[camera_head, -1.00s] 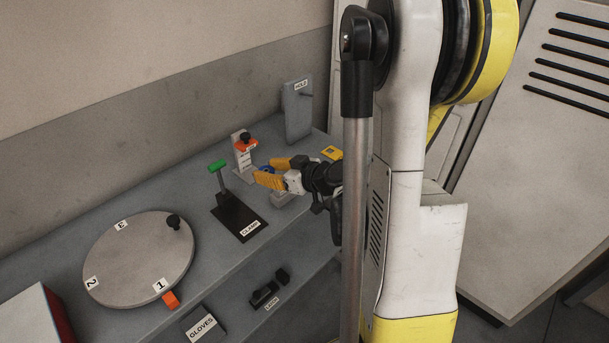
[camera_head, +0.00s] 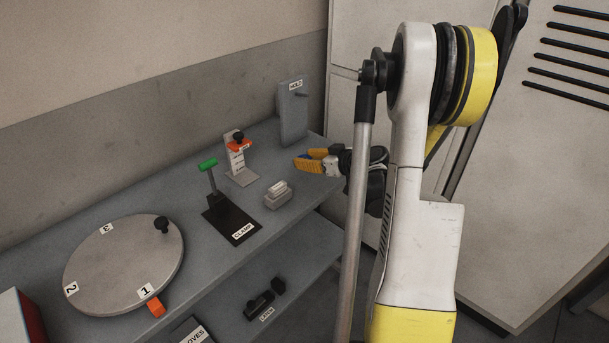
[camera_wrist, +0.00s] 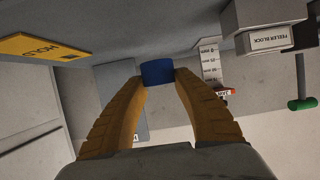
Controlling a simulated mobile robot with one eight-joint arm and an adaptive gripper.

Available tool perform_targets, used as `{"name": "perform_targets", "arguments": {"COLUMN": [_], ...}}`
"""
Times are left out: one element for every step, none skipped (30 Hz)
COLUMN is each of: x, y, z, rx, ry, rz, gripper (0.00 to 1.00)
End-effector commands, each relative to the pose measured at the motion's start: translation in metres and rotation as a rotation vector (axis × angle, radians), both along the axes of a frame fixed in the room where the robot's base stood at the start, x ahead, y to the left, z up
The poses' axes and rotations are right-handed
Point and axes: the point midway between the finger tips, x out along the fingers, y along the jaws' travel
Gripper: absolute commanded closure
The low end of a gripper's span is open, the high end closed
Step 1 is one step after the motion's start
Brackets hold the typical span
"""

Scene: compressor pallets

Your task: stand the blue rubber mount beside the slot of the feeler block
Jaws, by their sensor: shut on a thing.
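My gripper (camera_head: 304,159) is over the right part of the bench, to the right of the feeler block (camera_head: 278,196). It is shut on the blue rubber mount (camera_wrist: 157,72), a short blue cylinder between the yellow fingertips in the wrist view. In the head view the fingers hide most of the mount. The feeler block also shows in the wrist view, upper right, with its label (camera_wrist: 277,38); it stands apart from the mount. Its slot cannot be made out clearly.
A grey stand with an orange slider (camera_head: 238,160), a clamp with a green handle (camera_head: 208,164) and a grey hold panel (camera_head: 294,110) stand nearby. A yellow hold plate (camera_wrist: 40,48) shows in the wrist view. A round numbered turntable (camera_head: 125,264) is further left.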

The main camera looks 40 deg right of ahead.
Motion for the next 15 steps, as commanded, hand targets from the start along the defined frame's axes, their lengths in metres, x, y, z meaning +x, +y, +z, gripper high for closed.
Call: {"name": "perform_targets", "arguments": {"x": [0.004,0.006,0.007,0.008,0.008,0.008,0.008,0.008,0.008,0.008,0.008,0.008,0.008,0.008,0.007], "y": [-0.001,-0.001,-0.002,-0.002,-0.002,-0.002,-0.002,-0.002,-0.002,-0.002,-0.002,-0.002,-0.002,-0.002,-0.002], "z": [-0.004,-0.004,-0.005,-0.007,-0.009,-0.014,-0.018,-0.023,-0.031,-0.036,-0.041,-0.045,-0.046,-0.046,-0.045], "rx": [0.0,0.0,0.0,0.0,0.0,0.0,0.0,0.0,0.0,0.0,0.0,0.0,0.0,0.0,0.0], "ry": [0.0,0.0,0.0,0.0,0.0,0.0,0.0,0.0,0.0,0.0,0.0,0.0,0.0,0.0,0.0], "rz": [0.0,0.0,0.0,-0.001,-0.001,-0.001,-0.001,-0.001,-0.001,-0.001,-0.001,-0.001,-0.001,-0.001,-0.001], "gripper": [1.0,1.0,1.0,1.0,1.0,1.0,1.0,1.0,1.0,1.0,1.0,1.0,1.0,1.0,1.0]}}
